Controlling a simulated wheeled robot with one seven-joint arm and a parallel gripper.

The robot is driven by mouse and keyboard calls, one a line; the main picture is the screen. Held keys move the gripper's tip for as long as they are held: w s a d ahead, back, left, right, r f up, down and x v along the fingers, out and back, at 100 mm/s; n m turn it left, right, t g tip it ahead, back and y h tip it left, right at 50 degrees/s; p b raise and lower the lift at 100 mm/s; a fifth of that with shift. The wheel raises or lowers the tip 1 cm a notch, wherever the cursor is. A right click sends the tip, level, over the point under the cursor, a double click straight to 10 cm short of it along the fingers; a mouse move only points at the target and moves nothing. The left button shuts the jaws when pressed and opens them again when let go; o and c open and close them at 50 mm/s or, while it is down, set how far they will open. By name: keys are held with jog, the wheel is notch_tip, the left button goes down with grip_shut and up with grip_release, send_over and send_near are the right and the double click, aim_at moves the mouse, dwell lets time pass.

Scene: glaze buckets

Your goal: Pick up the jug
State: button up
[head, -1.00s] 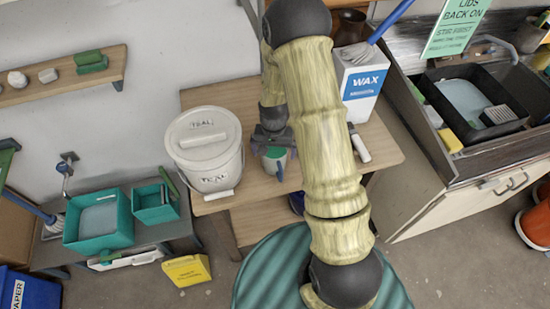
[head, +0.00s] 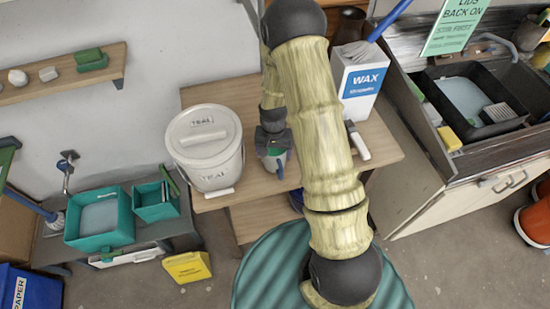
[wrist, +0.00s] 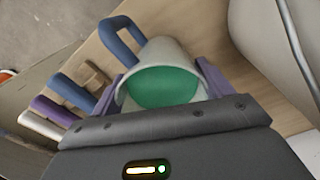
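The jug (wrist: 158,52) is a pale cup with a blue handle and green inside, seen from above in the wrist view. In the head view the jug (head: 274,163) stands on the wooden table (head: 245,190), partly hidden by my arm. My gripper (wrist: 160,85) is down at the jug, with one purple finger on each side of its wall. The fingers sit very close to the wall; I cannot tell whether they press on it. My gripper (head: 272,143) shows from behind in the head view.
A lidded white TEAL bucket (head: 206,160) stands close left of the jug. A WAX box (head: 360,85) with a blue-handled brush stands behind right. A white-handled tool (head: 358,142) lies on the table's right. Several coloured handles, one blue (wrist: 70,88), lie left in the wrist view.

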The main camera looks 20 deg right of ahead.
jog(key=shift+c, duration=0.6)
jog(key=shift+r, duration=0.1)
jog(key=shift+r, duration=0.15)
notch_tip(320, 180, up, 10)
jog(key=b, duration=0.2)
jog(key=shift+f+b, duration=0.25)
jog(key=shift+b, duration=0.05)
dwell(0.9)
